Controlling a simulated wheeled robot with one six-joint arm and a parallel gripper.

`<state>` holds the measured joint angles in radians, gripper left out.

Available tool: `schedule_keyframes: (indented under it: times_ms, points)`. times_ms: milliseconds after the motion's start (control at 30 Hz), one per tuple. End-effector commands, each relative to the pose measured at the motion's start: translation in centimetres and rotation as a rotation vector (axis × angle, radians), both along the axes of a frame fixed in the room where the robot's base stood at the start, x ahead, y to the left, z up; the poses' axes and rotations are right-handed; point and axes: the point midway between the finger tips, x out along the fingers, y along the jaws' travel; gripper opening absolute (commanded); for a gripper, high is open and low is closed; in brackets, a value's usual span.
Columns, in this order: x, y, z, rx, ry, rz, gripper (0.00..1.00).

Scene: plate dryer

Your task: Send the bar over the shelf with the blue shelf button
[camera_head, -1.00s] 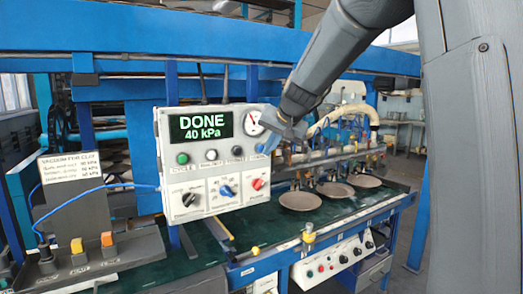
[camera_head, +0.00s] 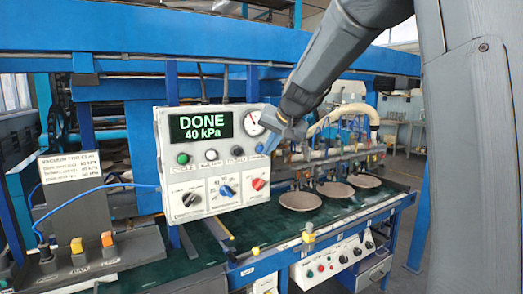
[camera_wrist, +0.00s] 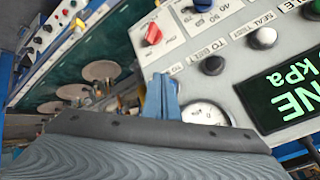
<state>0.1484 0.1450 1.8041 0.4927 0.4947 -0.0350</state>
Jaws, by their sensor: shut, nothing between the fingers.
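A white control box (camera_head: 205,200) carries a display (camera_head: 201,126) reading DONE, 40 kPa. Its button row shows a green button (camera_head: 183,158), a white one (camera_head: 211,154) and a black one (camera_head: 237,151), labelled TO BELT in the wrist view (camera_wrist: 212,65). My gripper (camera_head: 268,144) is shut and empty at the right end of this row. Its blue fingertips (camera_wrist: 161,98) cover the spot beside the TO BELT button, so the blue shelf button is not clearly visible and contact cannot be told. The bar (camera_head: 335,154) with suction cups hangs over the green belt, above several clay plates (camera_head: 299,201).
A gauge (camera_head: 253,124) sits beside my gripper on the box. Below are a black knob (camera_head: 191,199), a blue knob (camera_head: 226,191) and a red knob (camera_head: 258,184). A blue beam (camera_head: 150,66) crosses above. A lower panel (camera_head: 338,259) is at the belt's front.

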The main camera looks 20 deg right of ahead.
Motion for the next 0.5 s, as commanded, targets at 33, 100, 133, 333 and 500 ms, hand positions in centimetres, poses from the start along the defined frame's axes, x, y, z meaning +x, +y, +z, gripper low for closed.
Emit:
schedule_keyframes:
  times_ms: [33, 100, 133, 333, 500]
  points:
    - [0.0, 0.0, 0.0, 0.0, 0.0, 0.0, 0.0]
    - [0.0, 0.0, 0.0, 0.0, 0.0, 0.0, 0.0]
    - [0.0, 0.0, 0.0, 0.0, 0.0, 0.0, 0.0]
    - [0.05, 0.01, -0.01, 0.0, 0.0, 0.0, 0.0]
    - [0.49, 0.15, -0.01, 0.0, 0.001, 0.0, 0.0]
